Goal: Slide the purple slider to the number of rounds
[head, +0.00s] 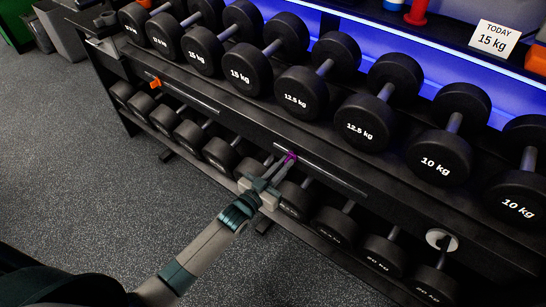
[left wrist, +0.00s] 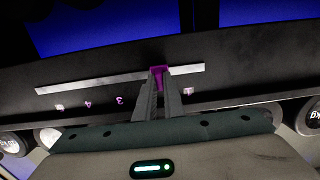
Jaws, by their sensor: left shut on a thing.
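The purple slider (head: 291,156) sits on a pale track (head: 325,175) on the dark front rail of the dumbbell rack. My left gripper (head: 285,163) reaches up to it from below and is shut on it. In the left wrist view the slider (left wrist: 158,71) shows between the fingertips (left wrist: 159,80), right of the middle of the track (left wrist: 90,83). Purple numerals run below the track; a 3 (left wrist: 120,100) and a 4 (left wrist: 88,104) read left of the fingers, and a fainter one lies further left. My fingers and palm hide the rail below the slider. My right gripper is not in view.
Dumbbells (head: 248,70) fill the shelves above and below the rail. An orange slider (head: 155,83) sits on another track at left. A card (head: 494,39) reads "TODAY 15 kg". A white round thing (head: 441,239) is on the rail at right. The speckled floor (head: 90,150) is clear.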

